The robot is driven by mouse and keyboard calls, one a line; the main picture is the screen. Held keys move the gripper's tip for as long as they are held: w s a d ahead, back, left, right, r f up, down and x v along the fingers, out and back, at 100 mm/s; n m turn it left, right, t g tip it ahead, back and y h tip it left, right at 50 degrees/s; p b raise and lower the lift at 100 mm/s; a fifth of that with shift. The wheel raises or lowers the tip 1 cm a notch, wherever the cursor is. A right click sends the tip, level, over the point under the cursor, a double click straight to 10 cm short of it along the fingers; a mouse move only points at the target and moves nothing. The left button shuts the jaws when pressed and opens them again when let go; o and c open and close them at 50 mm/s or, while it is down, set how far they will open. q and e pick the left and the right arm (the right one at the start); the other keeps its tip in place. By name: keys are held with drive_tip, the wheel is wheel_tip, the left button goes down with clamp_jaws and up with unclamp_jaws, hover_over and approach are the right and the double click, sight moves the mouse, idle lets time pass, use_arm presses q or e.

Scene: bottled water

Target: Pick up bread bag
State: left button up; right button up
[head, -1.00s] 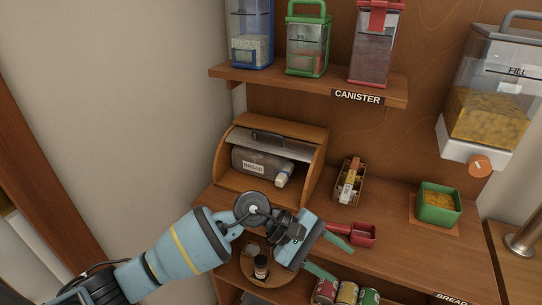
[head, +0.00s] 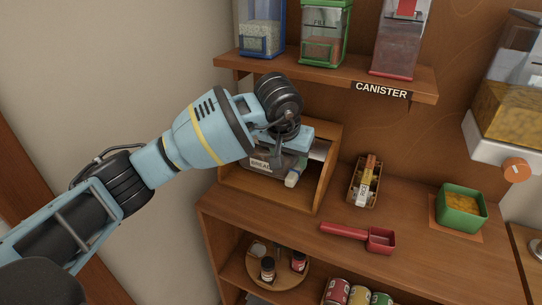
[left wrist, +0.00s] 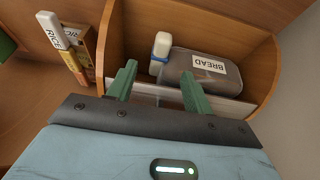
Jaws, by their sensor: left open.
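The bread bag (left wrist: 205,78) is a grey bag with a white BREAD label, lying inside the open wooden bread box (head: 327,177). A white end with a blue band sticks out at one side of it. In the head view the bag (head: 262,172) is partly hidden by my left arm. My left gripper (left wrist: 158,82) is open, with its two green fingers pointing into the box mouth. The bag lies just beyond the fingertips, with nothing between the fingers. In the head view the fingers are hidden behind the wrist. My right gripper is not in view.
A small wooden holder with packets (head: 364,183) stands right of the box. A red scoop (head: 360,235) and a green bin (head: 461,208) are on the counter. The canister shelf (head: 330,75) hangs above the box. Jars stand on a round tray (head: 297,284) below.

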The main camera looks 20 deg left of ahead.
sight(292, 175)
use_arm(q)
drive_tip(key=shift+x, duration=3.45)
drive_tip(key=shift+s+a, duration=0.1)
drive_tip(key=shift+s, duration=0.05)
clamp_jaws()
